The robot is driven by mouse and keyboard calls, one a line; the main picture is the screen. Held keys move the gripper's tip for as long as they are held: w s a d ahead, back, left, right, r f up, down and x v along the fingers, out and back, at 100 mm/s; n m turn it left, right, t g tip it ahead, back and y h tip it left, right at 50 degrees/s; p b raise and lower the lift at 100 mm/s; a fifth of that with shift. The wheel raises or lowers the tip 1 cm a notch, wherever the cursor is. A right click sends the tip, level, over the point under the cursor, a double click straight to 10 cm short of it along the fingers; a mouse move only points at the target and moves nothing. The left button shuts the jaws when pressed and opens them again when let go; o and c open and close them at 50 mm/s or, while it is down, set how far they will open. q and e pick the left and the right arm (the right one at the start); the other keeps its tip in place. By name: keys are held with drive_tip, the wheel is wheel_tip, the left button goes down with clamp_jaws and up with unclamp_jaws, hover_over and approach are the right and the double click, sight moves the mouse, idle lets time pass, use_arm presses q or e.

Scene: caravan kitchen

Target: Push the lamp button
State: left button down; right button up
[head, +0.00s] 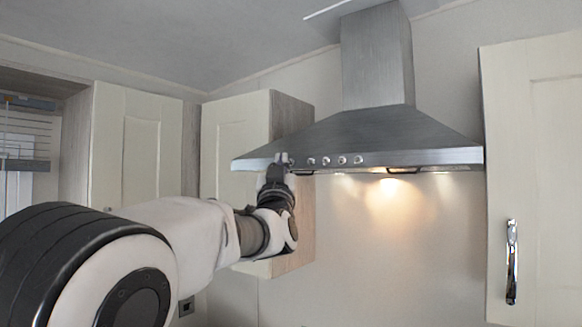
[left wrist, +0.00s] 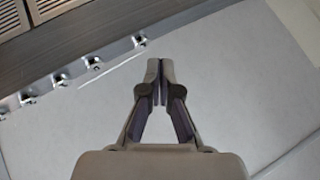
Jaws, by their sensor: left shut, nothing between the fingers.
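The metal range hood (head: 375,130) has a row of several small round buttons (head: 326,160) along its front edge. Nothing marks which one is the lamp button. A lamp (head: 390,180) under the hood is lit and throws a warm glow on the wall. My left gripper (head: 281,159) points up at the left end of the row and is shut and empty. In the left wrist view its closed fingertips (left wrist: 158,65) appear just below and right of the end button (left wrist: 139,41). I cannot tell whether they touch it. My right gripper is not in view.
A wall cabinet (head: 222,135) stands close behind my left gripper, left of the hood. Another cabinet (head: 540,170) with a metal handle (head: 511,262) is at the right. The wall below the hood (head: 390,260) is clear.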

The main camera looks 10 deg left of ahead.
use_arm(q)
drive_tip(key=s+b, duration=0.1)
drive_tip(key=s+a+b, duration=0.1)
drive_tip(key=s+b, duration=0.1)
drive_tip(key=s, duration=0.1)
drive_tip(key=shift+s+a, duration=0.1)
drive_tip(key=shift+a, duration=0.15)
